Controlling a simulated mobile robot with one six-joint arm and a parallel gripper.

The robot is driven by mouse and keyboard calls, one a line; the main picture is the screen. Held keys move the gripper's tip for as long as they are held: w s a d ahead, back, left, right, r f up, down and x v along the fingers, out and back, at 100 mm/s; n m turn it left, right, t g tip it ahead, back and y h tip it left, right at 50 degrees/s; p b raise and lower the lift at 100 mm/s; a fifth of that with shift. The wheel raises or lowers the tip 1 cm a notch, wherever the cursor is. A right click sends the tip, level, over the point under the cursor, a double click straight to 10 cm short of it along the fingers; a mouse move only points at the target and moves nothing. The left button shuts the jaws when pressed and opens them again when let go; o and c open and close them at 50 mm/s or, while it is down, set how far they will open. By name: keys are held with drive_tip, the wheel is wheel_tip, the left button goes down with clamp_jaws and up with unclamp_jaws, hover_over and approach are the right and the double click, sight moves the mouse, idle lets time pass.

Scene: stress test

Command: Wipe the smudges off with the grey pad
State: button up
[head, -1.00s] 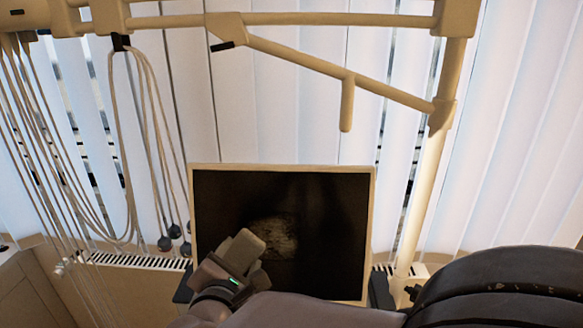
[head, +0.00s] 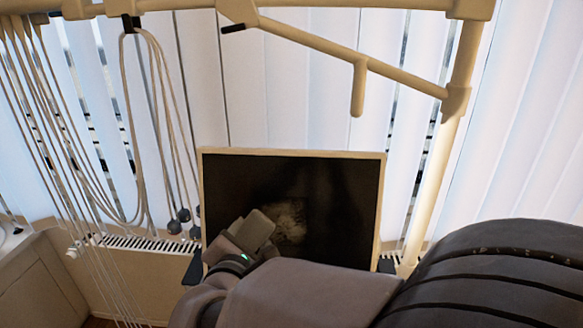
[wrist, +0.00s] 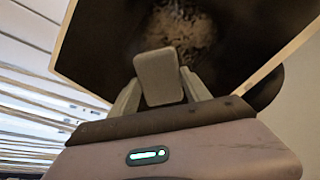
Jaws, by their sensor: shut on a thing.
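A dark screen (head: 335,200) with a pale frame stands upright in front of the blinds. It also fills the top of the wrist view (wrist: 225,50). A pale brownish smudge (head: 287,222) marks the screen left of its middle, and it shows in the wrist view (wrist: 184,30). My gripper (head: 246,240) is shut on the grey pad (head: 258,229), in front of the screen's lower left part. In the wrist view the pad (wrist: 158,76) sits between the two fingers, just below the smudge. I cannot tell whether the pad touches the screen. The pad and arm hide the screen's lower left.
A cream pipe frame (head: 452,130) stands around the screen, with a short bar (head: 359,90) hanging above it. Cords with dark weights (head: 180,222) hang at the left. A radiator (head: 150,243) runs behind, below the white blinds (head: 300,100).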

sight(268, 237)
drive_tip(key=shift+w+f+b, duration=0.25)
drive_tip(key=shift+w+b, duration=0.2)
drive_tip(key=shift+w, duration=0.25)
drive_tip(key=d+b, duration=0.2)
drive_tip(key=d, duration=0.1)
drive_tip(key=shift+d+f, duration=0.1)
drive_tip(key=shift+d, duration=0.1)
drive_tip(key=d+b, duration=0.2)
drive_tip(key=d, duration=0.1)
drive_tip(key=shift+d+b, duration=0.2)
drive_tip(key=shift+b, duration=0.2)
drive_tip(key=shift+d, duration=0.4)
drive_tip(key=shift+d+b, duration=1.3)
drive_tip(key=shift+d, duration=0.5)
drive_tip(key=shift+a, duration=2.1)
